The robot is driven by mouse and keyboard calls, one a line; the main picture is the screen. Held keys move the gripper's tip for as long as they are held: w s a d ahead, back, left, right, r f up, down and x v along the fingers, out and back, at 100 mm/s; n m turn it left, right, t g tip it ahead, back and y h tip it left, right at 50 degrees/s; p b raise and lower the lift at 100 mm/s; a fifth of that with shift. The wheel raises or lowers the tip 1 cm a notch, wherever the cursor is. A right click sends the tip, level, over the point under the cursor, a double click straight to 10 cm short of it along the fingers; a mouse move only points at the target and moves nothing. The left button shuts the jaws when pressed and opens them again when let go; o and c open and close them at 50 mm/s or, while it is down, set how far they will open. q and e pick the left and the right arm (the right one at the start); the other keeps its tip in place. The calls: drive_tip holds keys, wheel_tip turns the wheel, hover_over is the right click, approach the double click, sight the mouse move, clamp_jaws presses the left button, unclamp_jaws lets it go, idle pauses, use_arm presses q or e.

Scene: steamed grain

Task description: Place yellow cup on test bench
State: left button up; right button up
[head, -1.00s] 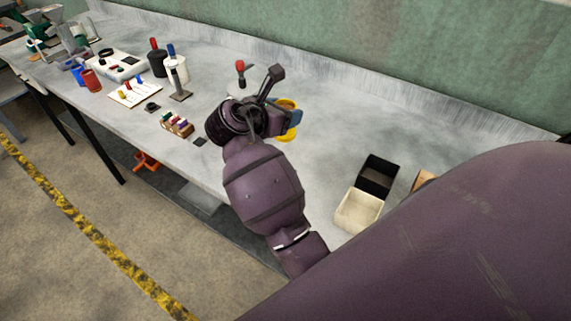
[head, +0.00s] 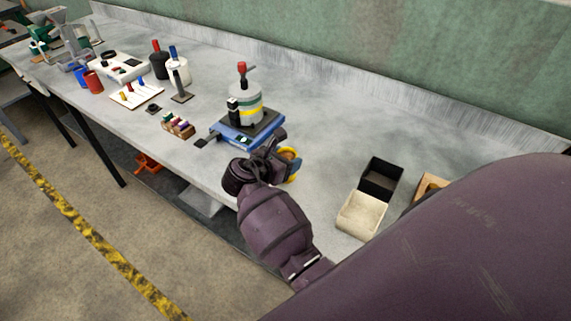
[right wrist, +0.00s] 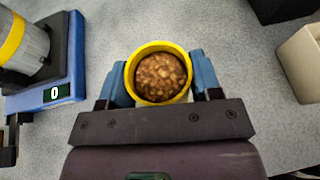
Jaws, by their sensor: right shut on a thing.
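The yellow cup (head: 292,177) is at the front middle of the grey bench top (head: 330,145) in the head view, partly hidden by my right gripper (head: 283,158). In the right wrist view, the cup (right wrist: 131,72) is full of brown grain. The blue fingers of my right gripper (right wrist: 160,76) are shut on its two sides. The cup looks upright. I cannot tell whether its base touches the bench. My left gripper is not in view.
A blue scale (head: 222,133) bearing a grey, yellow-banded device (head: 245,103) stands just behind-left of the cup; its display reads 0. A black box (head: 381,178) and a cream box (head: 359,214) stand to the right. The bench between is clear.

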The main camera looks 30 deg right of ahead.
wheel_tip(320, 180, down, 2)
idle(0.4)
drive_tip(key=o, duration=1)
drive_tip(key=shift+f, duration=0.15)
drive_tip(key=shift+r, duration=0.2)
